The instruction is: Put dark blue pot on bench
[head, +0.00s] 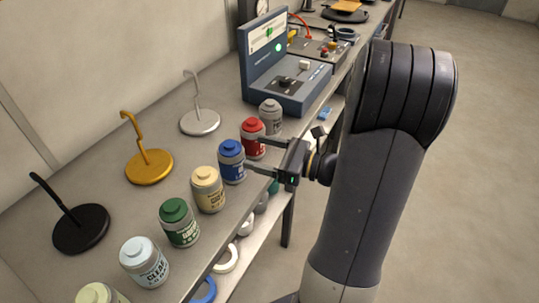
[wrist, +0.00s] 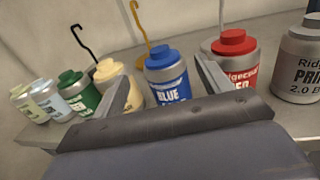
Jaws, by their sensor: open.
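The dark blue pot (head: 231,161) stands upright on the grey bench (head: 112,190), in a row of pots near the bench's front edge. My gripper (head: 252,155) is open, its two fingers reaching in from the right toward the blue pot. In the wrist view the blue pot (wrist: 167,76) stands between the two fingers and beyond them, its label facing me. One finger points toward the gap by the red pot (head: 253,138), the other toward the gap by the cream pot (head: 208,189). I cannot tell whether either finger touches the blue pot.
Green (head: 179,222), clear (head: 143,261) and pale green (head: 98,294) pots continue the row; a grey pot (head: 270,117) stands past the red one. Black (head: 82,229), gold (head: 149,167) and silver (head: 199,122) hook stands are behind. A blue-grey machine (head: 285,75) stands further along.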

